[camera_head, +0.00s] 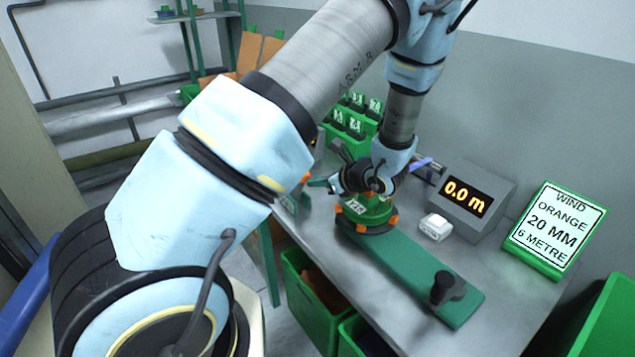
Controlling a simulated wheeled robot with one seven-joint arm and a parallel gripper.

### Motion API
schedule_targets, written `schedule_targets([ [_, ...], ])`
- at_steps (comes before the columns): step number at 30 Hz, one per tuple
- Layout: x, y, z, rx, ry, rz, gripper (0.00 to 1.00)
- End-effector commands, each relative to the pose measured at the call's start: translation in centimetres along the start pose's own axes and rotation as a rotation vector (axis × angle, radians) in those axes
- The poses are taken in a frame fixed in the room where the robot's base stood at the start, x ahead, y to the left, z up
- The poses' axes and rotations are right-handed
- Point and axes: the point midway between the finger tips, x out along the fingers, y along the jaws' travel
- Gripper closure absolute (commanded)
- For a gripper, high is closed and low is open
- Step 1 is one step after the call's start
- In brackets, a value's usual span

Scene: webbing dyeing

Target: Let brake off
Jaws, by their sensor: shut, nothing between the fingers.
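My gripper (326,184) is shut with nothing in it, close above the left side of a green winding device (368,211) with orange knobs on the table. I cannot tell whether it touches the device. A long green arm (420,275) runs from the device to the lower right and ends in a black knob (445,289). Dark lever-like parts (341,150) show just behind my gripper. I cannot tell which part is the brake or how it is set; my gripper and wrist hide some of that area.
On the grey table (520,290) a grey box (478,203) reads 0.0 m. A small white block (436,227) lies in front of it. A sign (556,228) reads WIND ORANGE 20 MM 6 METRE. Green bins (352,122) stand behind; another green bin (310,300) is below the table.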

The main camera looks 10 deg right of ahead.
Motion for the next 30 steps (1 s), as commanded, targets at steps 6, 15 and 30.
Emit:
schedule_targets([
  [6,0.1,-0.1,0.5,-0.001,0.001,0.000,1.00],
  [15,1.3,-0.6,2.9,-0.003,-0.001,0.001,1.00],
  [30,5.7,-1.8,7.6,-0.002,0.000,0.001,1.00],
])
